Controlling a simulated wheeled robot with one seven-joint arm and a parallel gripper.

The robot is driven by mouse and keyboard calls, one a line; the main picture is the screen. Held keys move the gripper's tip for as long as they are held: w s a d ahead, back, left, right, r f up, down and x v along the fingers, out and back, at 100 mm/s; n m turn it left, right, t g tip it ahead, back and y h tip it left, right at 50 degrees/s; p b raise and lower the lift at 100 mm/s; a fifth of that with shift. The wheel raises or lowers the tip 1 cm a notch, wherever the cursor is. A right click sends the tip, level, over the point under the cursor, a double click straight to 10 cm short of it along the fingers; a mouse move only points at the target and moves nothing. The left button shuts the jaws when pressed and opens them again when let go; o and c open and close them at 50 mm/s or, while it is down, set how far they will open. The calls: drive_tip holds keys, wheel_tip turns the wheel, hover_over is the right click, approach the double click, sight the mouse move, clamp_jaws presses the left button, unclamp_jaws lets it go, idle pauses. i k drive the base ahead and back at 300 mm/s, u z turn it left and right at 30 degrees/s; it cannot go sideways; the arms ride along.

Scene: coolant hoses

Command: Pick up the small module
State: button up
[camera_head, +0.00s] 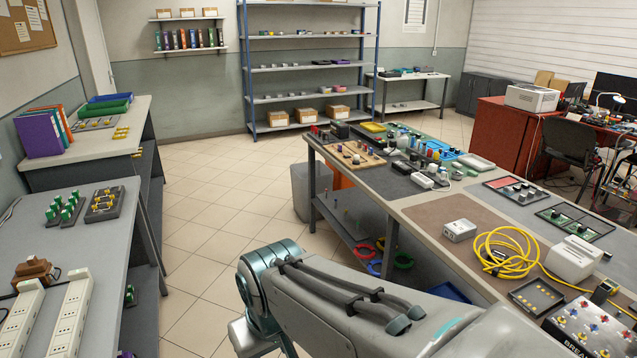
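I cannot tell for certain which object is the small module. A small white box-shaped unit (459,230) sits on the brown mat (438,212) on the right-hand workbench, left of a coiled yellow cable (503,252). A larger white device (573,258) stands right of the cable. My arm reaches across the bottom of the view, its elbow in the aisle left of the workbench. My gripper is out of view, so what it holds does not show.
The long workbench (405,190) carries many small parts, trays and a panel with knobs (590,325). A left bench (70,245) holds white power strips (72,315) and green parts. Tiled floor (205,215) between them is open. Shelving (310,70) stands at the back.

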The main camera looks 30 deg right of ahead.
sight(460, 230)
drive_tip(key=z, duration=0.3)
drive_tip(key=i, duration=1.45)
drive_tip(key=z, duration=1.5)
drive_tip(key=i, duration=0.75)
drive_tip(key=z, duration=1.3)
drive_tip(key=i, duration=0.5)
drive_tip(key=z, duration=0.2)
